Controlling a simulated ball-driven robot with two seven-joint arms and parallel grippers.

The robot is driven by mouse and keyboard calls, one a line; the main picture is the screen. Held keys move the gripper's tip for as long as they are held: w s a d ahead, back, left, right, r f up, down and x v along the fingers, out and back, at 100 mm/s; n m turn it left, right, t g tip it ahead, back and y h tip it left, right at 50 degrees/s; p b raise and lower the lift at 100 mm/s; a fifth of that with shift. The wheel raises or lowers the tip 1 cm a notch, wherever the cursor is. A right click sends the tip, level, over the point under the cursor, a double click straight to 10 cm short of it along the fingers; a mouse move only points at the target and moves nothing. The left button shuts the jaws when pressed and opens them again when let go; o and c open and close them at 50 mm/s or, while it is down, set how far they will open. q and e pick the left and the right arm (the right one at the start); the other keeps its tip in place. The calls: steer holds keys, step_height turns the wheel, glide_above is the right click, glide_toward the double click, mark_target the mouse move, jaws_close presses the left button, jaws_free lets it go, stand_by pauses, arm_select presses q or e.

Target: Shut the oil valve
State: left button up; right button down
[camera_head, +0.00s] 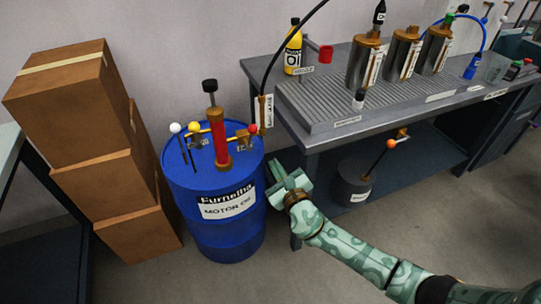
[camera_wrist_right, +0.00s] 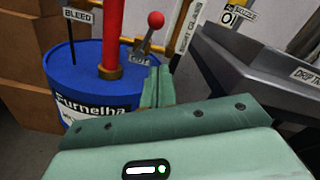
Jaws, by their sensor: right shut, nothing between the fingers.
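A blue motor oil drum (camera_head: 216,230) carries a red pump (camera_head: 218,140) on its lid. Levers with a white ball (camera_head: 175,128), a yellow ball (camera_head: 194,127) and a red ball (camera_head: 253,128) stand around the pump. Which one is the oil valve I cannot tell. My right gripper (camera_head: 284,179) is shut and empty, beside the drum's right side, below and right of the red ball. Its fingers also show in the wrist view (camera_wrist_right: 157,84). My left gripper is not in view.
A grey workbench (camera_head: 330,138) stands right of the drum, with a yellow oil bottle (camera_head: 293,52) and several metal cylinders (camera_head: 362,62). A dark canister (camera_head: 352,186) with an orange-ball lever (camera_head: 391,144) sits beneath. Stacked cardboard boxes (camera_head: 100,160) crowd the drum's left.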

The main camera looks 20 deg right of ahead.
steer(key=s, duration=0.3)
steer(key=shift+s+d+f+p, duration=0.1)
steer(key=shift+s+p, duration=0.25)
steer(key=shift+s, duration=0.05)
